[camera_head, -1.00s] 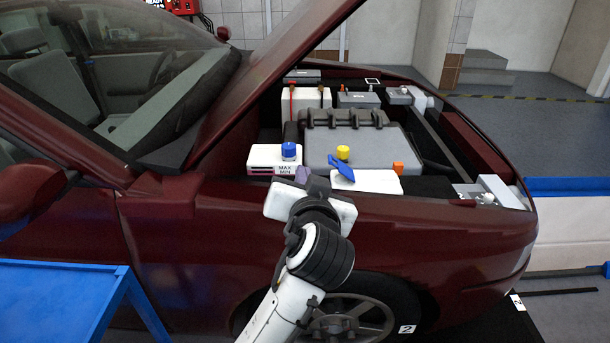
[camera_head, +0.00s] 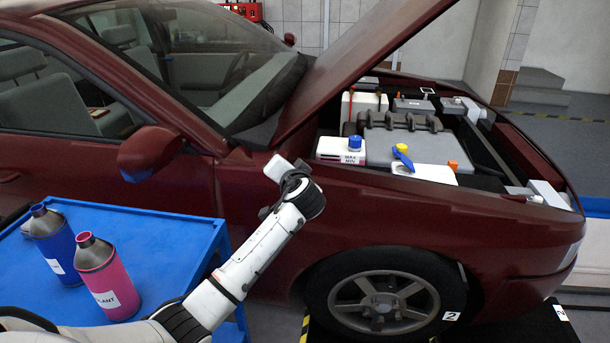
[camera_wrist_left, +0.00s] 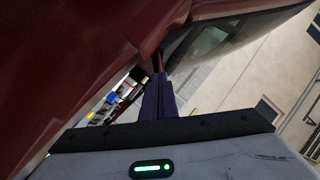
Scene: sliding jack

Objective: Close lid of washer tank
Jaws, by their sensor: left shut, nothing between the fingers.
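The washer tank (camera_head: 424,174) is a white box at the near side of the engine bay in the head view. Its blue lid (camera_head: 403,161) stands tilted up at the tank's left end and looks open. My left gripper (camera_wrist_left: 157,97) is shut and empty, with its dark fingers together in the left wrist view. In the head view its white wrist is beside the car's fender, left of the engine bay and well apart from the lid; the fingers are hidden there. My right gripper is not in view.
The raised hood (camera_head: 350,68) slants over the bay's left side. A white tank with a blue cap (camera_head: 354,143) stands left of the washer tank. A yellow cap (camera_head: 401,148) is behind the lid. A blue cart (camera_head: 150,225) holds blue and pink bottles at left.

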